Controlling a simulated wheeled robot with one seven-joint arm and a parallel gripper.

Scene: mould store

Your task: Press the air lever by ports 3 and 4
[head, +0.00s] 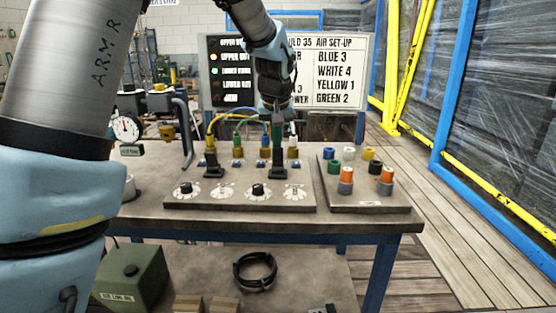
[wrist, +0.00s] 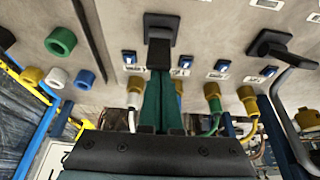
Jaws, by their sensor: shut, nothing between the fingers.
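The air panel (head: 240,201) has two black levers on dark square bases. The right lever (head: 278,165) stands between the blue and white hoses and also shows in the wrist view (wrist: 160,52). The left lever (head: 212,164) stands by the yellow and green hoses; it is at the right of the wrist view (wrist: 272,46). My gripper (head: 277,128) is shut and empty, with green fingers. Its fingertips in the wrist view (wrist: 161,76) are at the end of the right lever; I cannot tell whether they touch. The fingers partly hide one port fitting.
Dials (head: 258,190) line the panel's front. A tray (head: 392,199) of coloured fittings stands to the right. A sign (head: 333,82) reads blue 3, white 4, yellow 1, green 2. A gauge (head: 126,129) and grey bent pipe (head: 184,130) stand left. The bench front (head: 260,225) is clear.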

